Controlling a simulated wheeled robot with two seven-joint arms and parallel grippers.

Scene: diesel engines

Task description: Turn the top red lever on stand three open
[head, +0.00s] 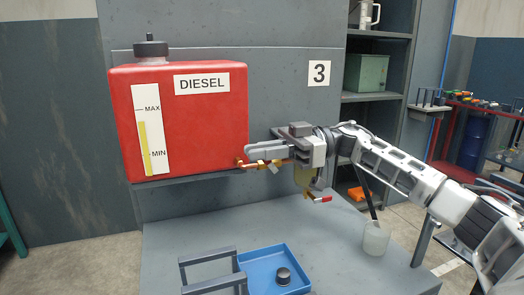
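The red diesel tank (192,115) is mounted on the grey panel marked 3. A brass valve and copper pipe (262,165) run from its lower right corner. My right gripper (248,148) comes in from the right, its fingers pointing left at the tank's lower right edge, just above this valve. The top red lever cannot be made out; the gripper may hide it. Finger opening and contact are unclear from this angle. A lower red lever (323,199) shows on a brass fitting below my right wrist. My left gripper is out of view.
The grey bench top (190,225) holds a blue tray (262,262) with a dark cap (283,276), a grey frame (215,254) and a whitish cup (376,238). Shelves with a green box (366,73) stand behind my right arm. A red rack is farther right.

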